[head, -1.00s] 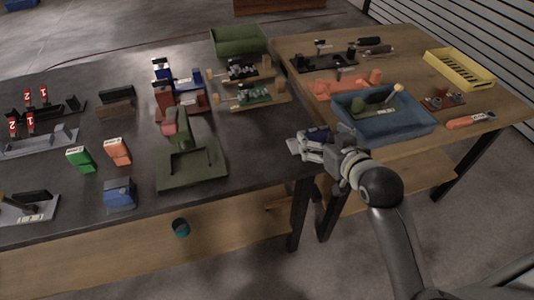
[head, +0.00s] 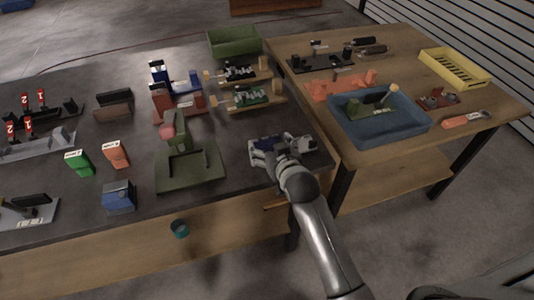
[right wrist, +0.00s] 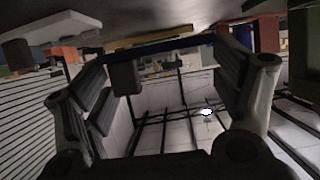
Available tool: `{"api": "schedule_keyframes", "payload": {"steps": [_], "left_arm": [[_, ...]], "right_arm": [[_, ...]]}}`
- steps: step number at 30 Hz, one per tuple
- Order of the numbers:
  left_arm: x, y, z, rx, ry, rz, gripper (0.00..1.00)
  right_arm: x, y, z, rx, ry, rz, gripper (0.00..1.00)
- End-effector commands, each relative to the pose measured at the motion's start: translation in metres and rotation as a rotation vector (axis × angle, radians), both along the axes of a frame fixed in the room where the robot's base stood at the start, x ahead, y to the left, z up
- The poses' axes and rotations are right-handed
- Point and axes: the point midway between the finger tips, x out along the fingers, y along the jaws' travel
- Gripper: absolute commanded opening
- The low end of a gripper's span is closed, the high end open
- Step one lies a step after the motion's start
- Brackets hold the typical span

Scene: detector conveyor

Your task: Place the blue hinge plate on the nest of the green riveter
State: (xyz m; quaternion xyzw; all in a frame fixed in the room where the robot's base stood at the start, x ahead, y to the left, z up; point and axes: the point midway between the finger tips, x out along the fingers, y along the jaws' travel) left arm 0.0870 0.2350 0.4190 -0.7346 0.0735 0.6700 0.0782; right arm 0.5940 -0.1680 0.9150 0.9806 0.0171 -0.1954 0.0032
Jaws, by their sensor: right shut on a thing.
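The green riveter (head: 188,165) stands on the dark table left of my right gripper, with a flat green base and a reddish upper part. The details of its nest are too small to tell. My right gripper (head: 258,150) is shut on the blue hinge plate (head: 270,142), over the right part of the dark table and apart from the riveter. In the right wrist view the plate (right wrist: 190,42) is a dark blue strip across the fingertips. The fingers hide part of it. My left gripper is not in view.
A blue bin (head: 375,133) and a yellow crate (head: 483,72) are on the wooden table at the right. Wooden fixtures with green boards (head: 245,97) stand behind the riveter. A blue block (head: 118,198) lies left of it. Dark tabletop between riveter and gripper is clear.

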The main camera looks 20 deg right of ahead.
Motion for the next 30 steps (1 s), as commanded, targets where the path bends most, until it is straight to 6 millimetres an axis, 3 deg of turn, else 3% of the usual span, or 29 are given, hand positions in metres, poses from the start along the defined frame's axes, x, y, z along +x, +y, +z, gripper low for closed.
{"api": "schedule_keyframes", "payload": {"steps": [5,9,13,26,27,30], "left_arm": [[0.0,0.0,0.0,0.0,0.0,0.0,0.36],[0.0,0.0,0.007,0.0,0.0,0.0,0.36],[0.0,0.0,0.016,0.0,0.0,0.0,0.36],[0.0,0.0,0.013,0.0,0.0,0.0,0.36],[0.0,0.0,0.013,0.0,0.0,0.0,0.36],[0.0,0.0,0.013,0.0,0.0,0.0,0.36]], "right_arm": [[0.007,0.008,-0.011,0.002,-0.002,0.0,0.55],[0.008,0.009,-0.031,0.0,0.002,-0.001,0.55],[0.008,0.009,-0.036,0.0,-0.001,-0.001,0.55],[0.008,0.009,-0.044,0.001,-0.003,-0.001,0.55],[0.008,0.009,-0.044,0.001,-0.001,-0.001,0.87],[0.008,0.009,-0.044,0.0,-0.001,-0.001,1.0]]}}
